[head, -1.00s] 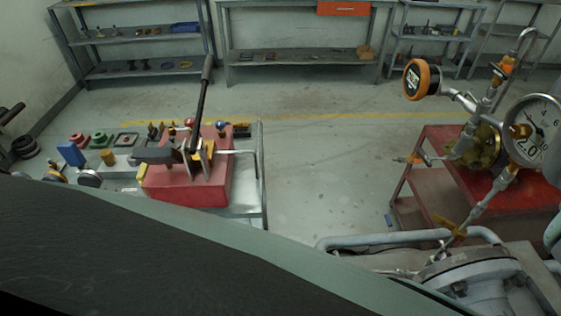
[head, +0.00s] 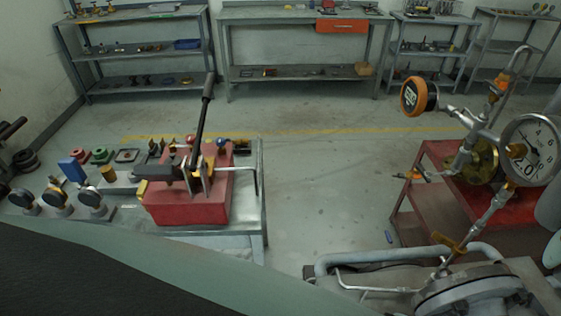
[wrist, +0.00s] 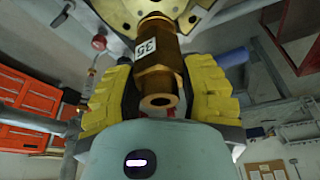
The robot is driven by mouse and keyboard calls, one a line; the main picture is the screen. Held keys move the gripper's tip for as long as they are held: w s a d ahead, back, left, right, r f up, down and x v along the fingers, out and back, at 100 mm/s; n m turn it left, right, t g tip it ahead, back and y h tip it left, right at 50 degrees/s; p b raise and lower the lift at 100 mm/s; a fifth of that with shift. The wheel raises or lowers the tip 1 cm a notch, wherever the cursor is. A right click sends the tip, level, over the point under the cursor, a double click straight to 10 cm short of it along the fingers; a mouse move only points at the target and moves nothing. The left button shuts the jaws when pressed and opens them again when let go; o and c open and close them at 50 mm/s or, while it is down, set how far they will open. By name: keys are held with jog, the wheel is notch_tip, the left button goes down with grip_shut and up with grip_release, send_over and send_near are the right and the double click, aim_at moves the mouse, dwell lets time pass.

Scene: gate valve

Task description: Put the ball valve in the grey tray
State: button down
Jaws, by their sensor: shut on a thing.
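My gripper (wrist: 160,100) shows only in the wrist view. Its yellow pads flank a bronze-brown valve body (wrist: 160,72) with a white number label and a round open end facing the camera. The gripper is shut on it, and its far end runs up toward a brass disc at the top edge. I cannot tell for sure whether this is the ball valve, as no handle shows clearly. In the head view neither my gripper nor the held part can be made out. I cannot clearly pick out the grey tray in either view.
A metal bench (head: 250,200) at left bears a red block (head: 190,205) with a tall lever, gauges and small fittings. A red cart (head: 432,200) stands at right behind pipework with a dial gauge (head: 530,150). Shelves line the back wall.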

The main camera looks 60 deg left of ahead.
jog(key=shift+w+r+p, duration=0.1)
jog(key=shift+r+p, duration=1.7)
jog(key=shift+r, duration=0.4)
